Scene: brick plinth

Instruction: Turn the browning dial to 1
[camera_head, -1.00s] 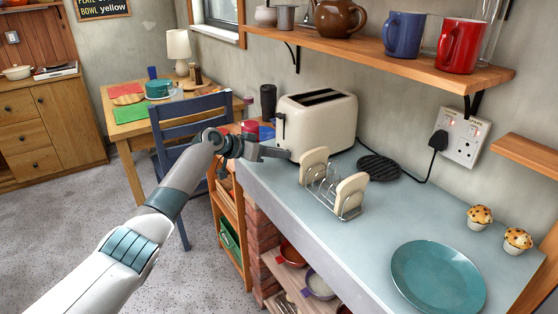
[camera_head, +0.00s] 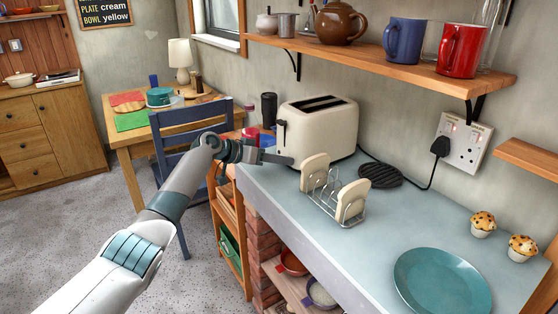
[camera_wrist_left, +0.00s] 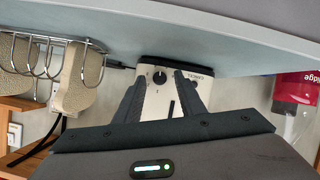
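The cream toaster (camera_head: 325,125) stands on the counter, its end face turned towards the left of the head view. In the left wrist view, which is upside down, the toaster's end panel (camera_wrist_left: 178,100) shows a round black browning dial (camera_wrist_left: 159,77) with small marks around it. The marks are too small to read surely. My left gripper (camera_wrist_left: 160,82) is open, one finger on each side of the dial and apart from it in the picture. In the head view the left gripper (camera_head: 283,159) is at the toaster's lower end, and the dial is hidden. My right gripper is not in view.
A toast rack (camera_head: 335,198) with bread stands close in front of the toaster. A wooden shelf (camera_head: 400,66) with mugs hangs above. A blue chair (camera_head: 190,132) stands behind the arm.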

